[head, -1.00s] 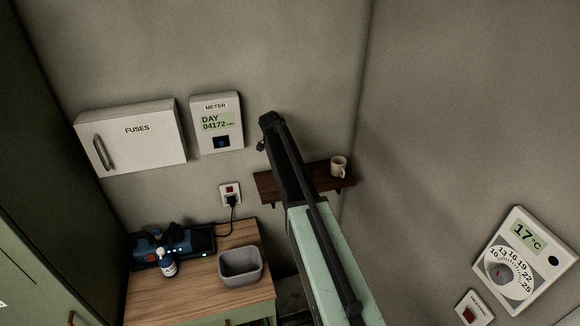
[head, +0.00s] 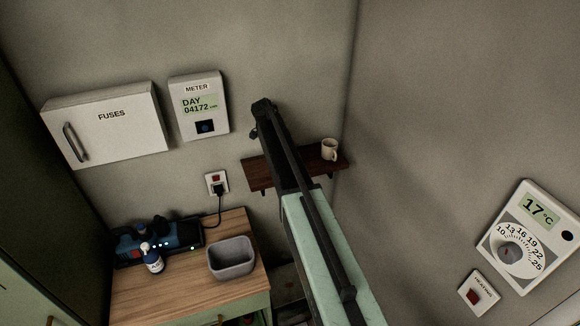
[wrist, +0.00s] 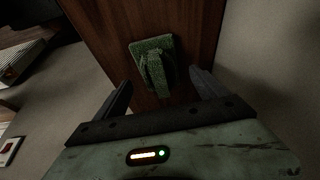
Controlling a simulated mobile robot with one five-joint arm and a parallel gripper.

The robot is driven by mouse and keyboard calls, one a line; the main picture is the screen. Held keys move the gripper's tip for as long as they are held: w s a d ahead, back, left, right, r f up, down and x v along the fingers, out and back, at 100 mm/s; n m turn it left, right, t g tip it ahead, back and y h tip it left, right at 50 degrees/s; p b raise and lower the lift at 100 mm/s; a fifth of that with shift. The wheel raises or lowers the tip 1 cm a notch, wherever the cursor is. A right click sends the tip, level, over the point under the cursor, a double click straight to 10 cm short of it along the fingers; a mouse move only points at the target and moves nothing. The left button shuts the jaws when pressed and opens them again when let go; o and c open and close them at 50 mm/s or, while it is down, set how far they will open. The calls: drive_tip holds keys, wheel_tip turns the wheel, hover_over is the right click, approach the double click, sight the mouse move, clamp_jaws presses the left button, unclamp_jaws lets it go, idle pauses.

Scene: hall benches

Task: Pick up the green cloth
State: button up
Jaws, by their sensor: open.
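The green cloth (wrist: 153,48) shows in the wrist view as a folded, textured patch with a raised strip, lying on a dark brown wooden shelf (wrist: 190,20). My gripper (wrist: 160,80) is open, with one dark finger on each side of the picture and the cloth ahead between them. Nothing is held. I cannot tell the exact gap between fingers and cloth. In the head view the shelf (head: 260,172) is on the wall, partly behind my arm, and the cloth does not show there.
A mug (head: 329,149) stands at the shelf's right end, near the wall corner. Below left, a wooden worktop (head: 150,297) carries a grey bin (head: 232,260), a bottle (head: 152,261) and a blue device (head: 180,238). A thermostat (head: 528,238) is on the right wall.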

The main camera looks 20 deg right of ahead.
drive_tip(key=shift+b+x, duration=0.4)
drive_tip(key=shift+x, duration=0.75)
drive_tip(key=shift+a+r, duration=0.15)
drive_tip(key=shift+c, duration=0.3)
drive_tip(key=c, duration=1.4)
drive_tip(key=shift+o, duration=0.2)
drive_tip(key=shift+r, duration=0.1)
wheel_tip(320, 180, up, 3)
drive_tip(key=p, duration=0.4)
drive_tip(key=shift+r, duration=0.2)
drive_tip(key=s+a, duration=0.2)
drive_tip(key=s, duration=0.5)
drive_tip(key=s+a+r+p, duration=0.1)
drive_tip(key=s+a, duration=0.2)
drive_tip(key=s, duration=0.5)
drive_tip(key=shift+r, duration=0.2)
